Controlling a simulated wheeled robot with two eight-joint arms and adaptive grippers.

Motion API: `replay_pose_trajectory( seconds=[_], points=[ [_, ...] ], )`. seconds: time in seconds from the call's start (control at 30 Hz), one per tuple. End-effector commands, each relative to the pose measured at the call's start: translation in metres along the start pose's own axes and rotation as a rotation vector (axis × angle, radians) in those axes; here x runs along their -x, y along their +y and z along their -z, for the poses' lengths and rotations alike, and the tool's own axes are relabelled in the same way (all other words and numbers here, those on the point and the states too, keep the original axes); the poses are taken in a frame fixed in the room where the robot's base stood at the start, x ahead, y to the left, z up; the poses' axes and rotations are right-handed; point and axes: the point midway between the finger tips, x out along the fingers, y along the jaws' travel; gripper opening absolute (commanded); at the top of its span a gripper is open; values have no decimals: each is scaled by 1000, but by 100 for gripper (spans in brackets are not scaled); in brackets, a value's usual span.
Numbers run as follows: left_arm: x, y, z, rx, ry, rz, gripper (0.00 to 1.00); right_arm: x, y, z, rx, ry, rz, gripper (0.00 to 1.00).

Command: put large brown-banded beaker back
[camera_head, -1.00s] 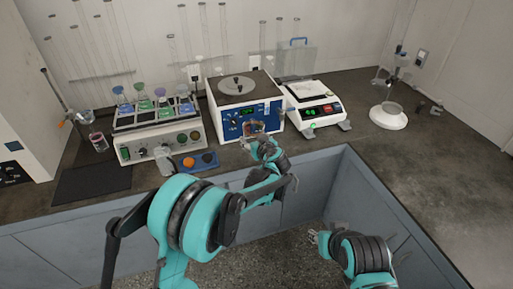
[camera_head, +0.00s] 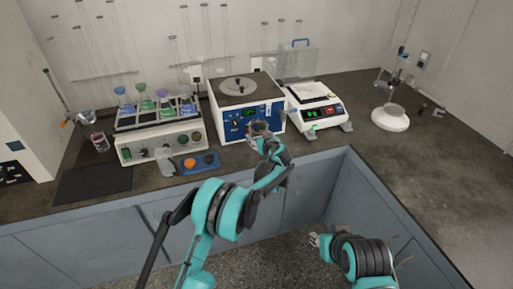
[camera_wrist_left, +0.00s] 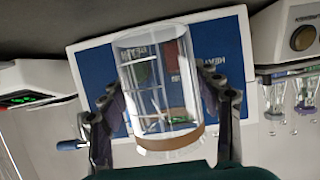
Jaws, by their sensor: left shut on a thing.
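The large brown-banded beaker (camera_wrist_left: 160,85) is clear glass with a brown band near its lower edge in the left wrist view. My left gripper (camera_wrist_left: 165,105) is shut on it, one finger on each side. In the head view, my left gripper (camera_head: 262,137) is in front of the blue front panel of the centrifuge-like machine (camera_head: 247,115). The beaker is small there and partly hidden by the gripper. My right gripper (camera_head: 314,239) is low at the front, away from the counter, too small to tell its opening.
A rack shaker (camera_head: 160,140) with coloured flasks stands at left. A white balance (camera_head: 315,108) stands right of the blue-fronted machine. A blue tray (camera_head: 197,162) and a dark mat (camera_head: 93,184) lie on the counter.

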Motion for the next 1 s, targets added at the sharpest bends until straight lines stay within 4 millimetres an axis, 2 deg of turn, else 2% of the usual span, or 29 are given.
replay_pose_trajectory(
  seconds=[0.2,0.43,0.83,0.87,0.93,1.0],
  points=[
    [-11,-8,-8,-1,1,-1,17,-5,0,-4,0,0,0,35],
    [-24,-8,-39,-1,1,-1,17,-19,0,-13,0,0,0,35],
    [-25,-8,-44,-1,1,-1,17,-21,0,-15,0,0,0,35],
    [-25,-8,-44,0,0,-1,66,-21,0,-15,0,0,0,35],
    [-25,-8,-43,-1,0,-1,84,-20,0,-14,0,0,0,35],
    [-25,-8,-43,-1,0,-1,84,-20,0,-14,0,0,0,35]
  ],
)
